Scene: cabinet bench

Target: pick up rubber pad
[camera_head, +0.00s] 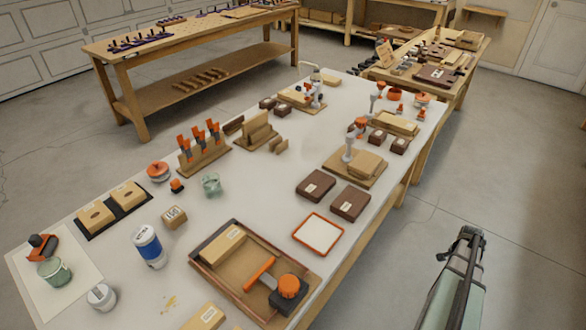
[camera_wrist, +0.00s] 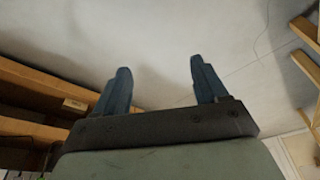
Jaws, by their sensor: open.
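My gripper (camera_head: 470,235) is to the right of the bench, over the floor and apart from everything on the bench top. In the wrist view its two blue-grey fingers (camera_wrist: 160,80) are spread with nothing between them. No thing is clearly marked as the rubber pad. Flat candidates are a dark brown block with a pale label (camera_head: 316,185), a similar dark block (camera_head: 350,203) beside it, and a white square pad with an orange rim (camera_head: 318,234) near the bench's right edge. A black mat (camera_head: 84,228) lies under two tan blocks at the left.
The white bench top (camera_head: 255,205) holds a wooden tray (camera_head: 202,272) with an orange-handled mallet (camera_head: 260,272), a blue-white can (camera_head: 149,246) and a rack of orange-handled tools (camera_head: 204,158). The floor (camera_head: 500,185) right of the bench is clear.

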